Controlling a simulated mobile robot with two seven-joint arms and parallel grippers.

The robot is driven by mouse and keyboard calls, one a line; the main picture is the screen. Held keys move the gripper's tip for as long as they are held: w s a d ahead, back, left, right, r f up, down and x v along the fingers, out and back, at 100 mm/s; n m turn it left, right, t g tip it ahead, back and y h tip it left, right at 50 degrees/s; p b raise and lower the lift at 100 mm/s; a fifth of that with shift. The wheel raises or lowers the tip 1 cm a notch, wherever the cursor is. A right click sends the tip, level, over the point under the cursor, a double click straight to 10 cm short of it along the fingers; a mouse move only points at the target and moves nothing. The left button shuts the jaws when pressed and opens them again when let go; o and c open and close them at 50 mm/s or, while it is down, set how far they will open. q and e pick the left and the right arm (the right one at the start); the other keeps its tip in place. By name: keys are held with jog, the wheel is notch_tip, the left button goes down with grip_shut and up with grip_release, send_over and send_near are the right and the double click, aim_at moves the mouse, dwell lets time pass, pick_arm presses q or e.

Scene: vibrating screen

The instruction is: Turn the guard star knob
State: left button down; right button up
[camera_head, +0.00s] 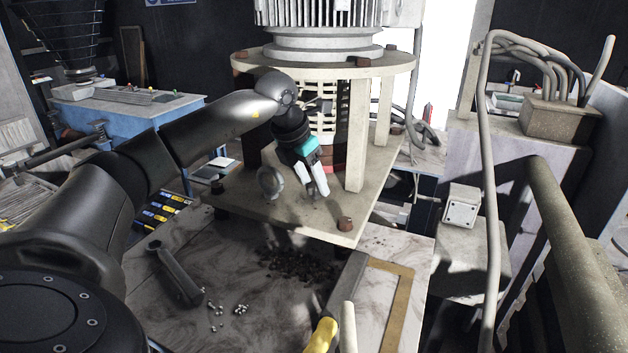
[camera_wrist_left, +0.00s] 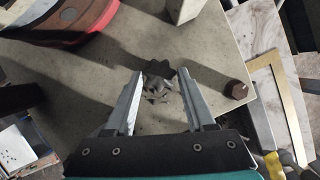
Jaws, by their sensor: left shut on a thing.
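The guard star knob (camera_wrist_left: 160,82) is a small dark grey, star-shaped knob on the beige plate (camera_wrist_left: 100,85), between my left gripper's fingers in the left wrist view. My left gripper (camera_head: 315,190) reaches down to the plate (camera_head: 300,215) beneath the motor in the head view; its fingers hide most of the knob there. In the left wrist view the left gripper (camera_wrist_left: 161,72) is shut on the knob, one pale finger on each side. My right gripper is in neither view.
A grey disc (camera_head: 270,183) stands left of my fingers, and a plate post (camera_head: 356,140) rises to their right. A rusty bolt (camera_wrist_left: 236,89) sits right of the knob. A dark cylindrical tool (camera_head: 175,275), loose nuts and dark grit lie on the lower surface.

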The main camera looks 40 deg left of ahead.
pick_arm(q)
jog(key=shift+a+m+g+h+p, duration=0.15)
jog(key=shift+m+h+p, duration=0.25)
jog(key=shift+m, duration=0.75)
jog(key=shift+a+m+g+h+p, duration=0.15)
jog(key=shift+m+h+p, duration=0.25)
jog(key=shift+m, duration=0.75)
jog(key=shift+c, duration=1.2)
grip_release()
jog(key=shift+d, duration=0.1)
